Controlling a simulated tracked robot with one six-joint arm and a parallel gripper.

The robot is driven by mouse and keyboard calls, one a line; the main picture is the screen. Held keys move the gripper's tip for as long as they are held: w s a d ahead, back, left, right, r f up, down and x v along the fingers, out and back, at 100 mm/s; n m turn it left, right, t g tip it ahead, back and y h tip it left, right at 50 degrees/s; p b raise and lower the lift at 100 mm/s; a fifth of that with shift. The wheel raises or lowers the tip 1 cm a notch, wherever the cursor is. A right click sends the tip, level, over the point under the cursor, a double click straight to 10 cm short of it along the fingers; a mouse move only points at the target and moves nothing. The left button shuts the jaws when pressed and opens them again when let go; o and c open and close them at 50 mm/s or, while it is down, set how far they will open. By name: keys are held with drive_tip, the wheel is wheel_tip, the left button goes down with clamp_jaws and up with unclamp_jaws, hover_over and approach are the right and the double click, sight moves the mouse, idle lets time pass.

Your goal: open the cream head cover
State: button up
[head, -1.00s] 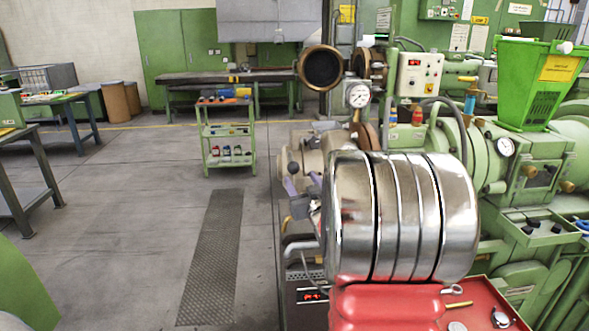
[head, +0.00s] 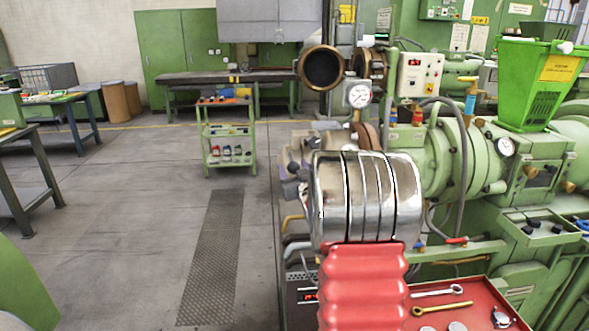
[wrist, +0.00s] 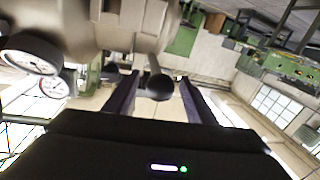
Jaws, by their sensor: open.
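The cream head cover (head: 327,139) is mostly hidden behind my arm in the head view. In the wrist view the cream cover (wrist: 130,22) fills the top left, and a dark ball knob (wrist: 160,87) on a short stem points from it toward me. My gripper (wrist: 159,80) is open, with one purple finger on each side of the knob. The knob appears between the fingertips with gaps on both sides; I cannot tell its exact depth. In the head view my gripper (head: 290,168) shows only partly, left of my arm.
A pressure gauge (head: 359,95) stands above the cover, and a bronze ring (head: 322,68) with a dark inside is behind it. A red tray (head: 480,300) with tools lies at lower right. A green cart (head: 228,135) stands behind.

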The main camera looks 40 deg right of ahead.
drive_tip(key=shift+c, duration=0.2)
clamp_jaws()
drive_tip(key=shift+d, duration=0.25)
drive_tip(key=shift+a, duration=0.1)
